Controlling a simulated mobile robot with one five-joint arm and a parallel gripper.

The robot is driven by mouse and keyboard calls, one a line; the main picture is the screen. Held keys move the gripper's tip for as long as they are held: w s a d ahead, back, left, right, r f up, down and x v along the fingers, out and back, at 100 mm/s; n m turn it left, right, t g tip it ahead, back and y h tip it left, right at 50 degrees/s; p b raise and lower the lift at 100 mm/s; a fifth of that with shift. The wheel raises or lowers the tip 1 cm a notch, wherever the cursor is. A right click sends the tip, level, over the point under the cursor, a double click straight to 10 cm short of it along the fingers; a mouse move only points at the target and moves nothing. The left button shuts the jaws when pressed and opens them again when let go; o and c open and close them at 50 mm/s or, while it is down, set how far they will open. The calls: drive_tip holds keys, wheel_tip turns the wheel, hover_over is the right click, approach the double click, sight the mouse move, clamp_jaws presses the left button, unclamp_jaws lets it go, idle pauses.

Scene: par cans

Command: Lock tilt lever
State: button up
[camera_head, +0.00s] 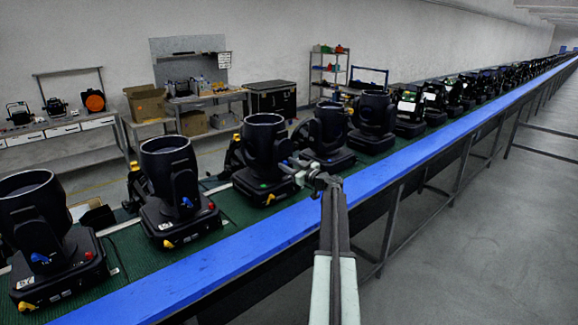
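Several black moving-head par cans stand upright in a row on the green conveyor belt. My gripper (290,165) reaches left from the end of my arm to the right side of the middle par can (264,135). It is at or very close to that can's yoke, and I cannot tell whether it touches. The fingers are too small to tell open from shut. A blue lever (40,257) shows on the nearest can at left, and a smaller blue one (187,202) on the second can. A tilt lever on the middle can is not clear, perhaps hidden by my gripper.
A blue rail (215,258) runs along the belt's near edge, under my arm. The neighbouring can (329,125) stands close to the right of my gripper. Workbenches, a box (146,102) and a shelf are behind.

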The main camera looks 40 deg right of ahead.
clamp_jaws()
idle(0.3)
drive_tip(key=m, duration=0.2)
drive_tip(key=d+m, duration=0.1)
drive_tip(key=m, duration=0.2)
drive_tip(key=shift+d+r+m, duration=0.2)
drive_tip(key=shift+d+m, duration=0.05)
drive_tip(key=shift+m, duration=0.15)
drive_tip(key=m, duration=0.2)
drive_tip(key=d+m, duration=0.1)
drive_tip(key=m, duration=0.3)
drive_tip(key=shift+s+d+f, duration=0.1)
drive_tip(key=shift+d+f, duration=0.15)
drive_tip(key=shift+d, duration=0.05)
unclamp_jaws()
drive_tip(key=shift+s, duration=0.1)
